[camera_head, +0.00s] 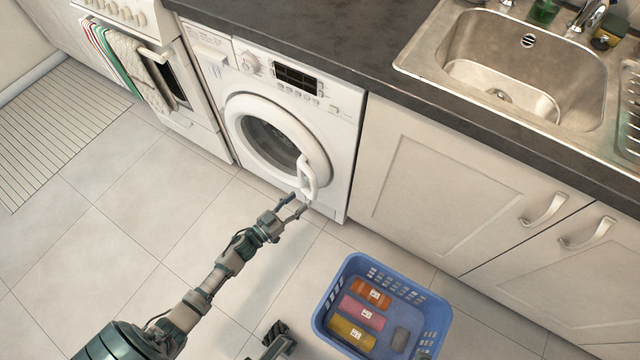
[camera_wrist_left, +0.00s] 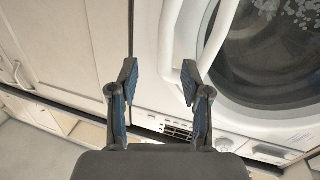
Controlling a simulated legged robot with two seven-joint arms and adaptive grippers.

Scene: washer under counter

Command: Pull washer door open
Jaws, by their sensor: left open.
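The white washer (camera_head: 335,103) stands under the counter. Its round door (camera_head: 238,121) with dark glass appears shut against the front. The curved white door handle (camera_head: 307,180) is on the door's lower right side. My left gripper (camera_head: 294,206) is open just in front of the handle's lower end. In the left wrist view, the handle (camera_wrist_left: 172,45) passes close to the right finger of my left gripper (camera_wrist_left: 160,82). I cannot tell whether they touch. A dark part at the bottom edge of the head view looks like my right gripper (camera_head: 272,342), mostly cut off.
A blue basket (camera_head: 432,330) with several packages stands on the floor to the right. White cabinets (camera_head: 440,190) and a sink (camera_head: 520,80) are right of the washer. An oven (camera_head: 185,95) with hanging towels is to its left.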

